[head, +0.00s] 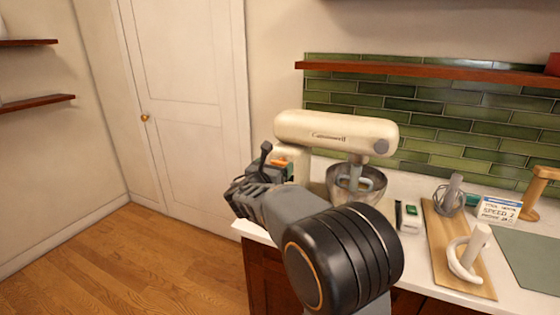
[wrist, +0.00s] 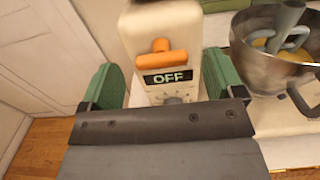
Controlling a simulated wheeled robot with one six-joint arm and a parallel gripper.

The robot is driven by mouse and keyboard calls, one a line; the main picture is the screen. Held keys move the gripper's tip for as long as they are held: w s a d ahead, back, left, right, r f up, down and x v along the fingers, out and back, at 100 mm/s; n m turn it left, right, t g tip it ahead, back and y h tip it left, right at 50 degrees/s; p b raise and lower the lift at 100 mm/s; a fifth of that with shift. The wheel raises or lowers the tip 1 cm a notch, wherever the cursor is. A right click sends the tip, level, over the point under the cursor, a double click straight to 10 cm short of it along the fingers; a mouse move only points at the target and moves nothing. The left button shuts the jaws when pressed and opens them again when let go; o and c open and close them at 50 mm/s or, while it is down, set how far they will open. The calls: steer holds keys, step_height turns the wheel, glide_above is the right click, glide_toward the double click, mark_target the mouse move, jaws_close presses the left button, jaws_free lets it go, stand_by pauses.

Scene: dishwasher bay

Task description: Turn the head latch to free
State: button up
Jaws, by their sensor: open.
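The cream stand mixer (head: 325,126) stands on the counter, its head level over the bowl. The wrist view shows the end of its body (wrist: 190,22) with an orange lever (wrist: 163,59), which looks like the head latch. The lever's bar lies crosswise with a short stub above it. Below it are a label reading OFF (wrist: 166,77) and a grey dial (wrist: 174,100), partly hidden by my gripper. My gripper (wrist: 162,82) is open, its green pads either side of the lever and apart from it. In the head view my gripper (head: 280,168) is at the mixer's left end.
A steel bowl (head: 346,190) with a grey beater (head: 355,178) sits under the mixer head. To the right are a wooden board (head: 446,232), a whisk (head: 447,198), a white hook-shaped tool (head: 466,258) and a sign card (head: 497,209). A wooden shelf (head: 420,72) runs above. Open floor lies left.

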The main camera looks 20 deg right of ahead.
mark_target(280, 164)
steer(key=shift+x, duration=1.7)
steer(key=c, duration=0.9)
steer(key=m+b, duration=0.1)
steer(key=b, duration=0.1)
steer(key=m+b, duration=0.1)
steer(key=b, duration=0.1)
steer(key=shift+s+f+m, duration=0.1)
steer(key=shift+f+m, duration=0.2)
steer(key=shift+f, duration=0.1)
steer(key=m+b, duration=0.6)
steer(key=b, duration=0.3)
steer(key=shift+d, duration=0.15)
steer(key=m+b, duration=0.5)
steer(key=b, duration=0.1)
steer(key=shift+s+m, duration=0.1)
steer(key=shift+m, duration=0.2)
steer(key=shift+m+b, duration=1.7)
steer(key=shift+m, duration=0.1)
steer(key=shift+r, duration=0.15)
